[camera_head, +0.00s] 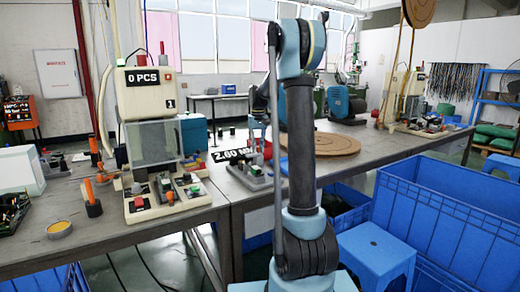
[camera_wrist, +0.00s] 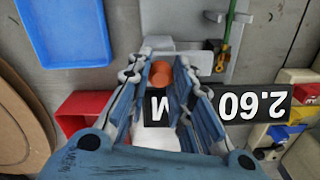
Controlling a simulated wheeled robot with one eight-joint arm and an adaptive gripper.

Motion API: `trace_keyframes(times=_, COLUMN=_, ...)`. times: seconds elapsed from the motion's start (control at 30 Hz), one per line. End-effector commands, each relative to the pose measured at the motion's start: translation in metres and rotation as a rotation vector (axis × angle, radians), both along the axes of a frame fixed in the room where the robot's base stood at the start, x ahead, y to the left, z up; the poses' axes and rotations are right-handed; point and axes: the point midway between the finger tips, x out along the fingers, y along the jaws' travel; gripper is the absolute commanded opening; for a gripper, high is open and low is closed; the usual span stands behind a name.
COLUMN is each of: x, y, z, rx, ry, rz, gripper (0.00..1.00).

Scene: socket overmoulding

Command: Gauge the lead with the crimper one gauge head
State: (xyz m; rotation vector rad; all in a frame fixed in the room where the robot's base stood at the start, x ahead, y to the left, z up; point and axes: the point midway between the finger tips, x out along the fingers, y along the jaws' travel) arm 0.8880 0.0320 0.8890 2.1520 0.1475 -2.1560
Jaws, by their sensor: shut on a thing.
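In the wrist view, my gripper (camera_wrist: 172,82) has its blue fingers shut on an orange round-ended piece (camera_wrist: 184,72). I cannot tell whether this piece is the gauge head or part of the lead. A black readout (camera_wrist: 250,104) showing 2.60 appears upside down behind the fingers, which hide part of it. In the head view the readout (camera_head: 236,154) stands over a small grey fixture (camera_head: 256,178). Crimper one (camera_head: 150,115), a cream machine marked 0 PCS and 1, stands to the left. No lead can be made out clearly.
Orange-handled pieces with black bases (camera_head: 93,208) stand left of the crimper. A blue tray (camera_wrist: 65,30) and a red bin (camera_wrist: 80,108) show in the wrist view. Blue crates (camera_head: 440,200) and a blue stool (camera_head: 372,252) stand at right, below the bench.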

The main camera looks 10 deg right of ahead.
Motion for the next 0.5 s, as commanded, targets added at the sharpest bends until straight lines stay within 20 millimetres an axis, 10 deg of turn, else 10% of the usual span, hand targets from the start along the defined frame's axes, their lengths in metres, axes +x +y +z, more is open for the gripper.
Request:
trace_keyframes(times=0.17, x=0.0017, y=-0.0049, z=0.0004, rx=-0.008, ry=-0.003, rz=-0.005, gripper=0.00)
trace_keyframes(times=0.2, x=0.0018, y=-0.0050, z=0.0004, rx=-0.009, ry=-0.003, rz=-0.005, gripper=0.30)
trace_keyframes(times=0.27, x=0.0018, y=-0.0044, z=0.0004, rx=-0.008, ry=-0.003, rz=-0.004, gripper=0.41)
trace_keyframes(times=0.5, x=0.0011, y=-0.0006, z=0.0004, rx=-0.006, ry=-0.002, rz=0.000, gripper=0.41)
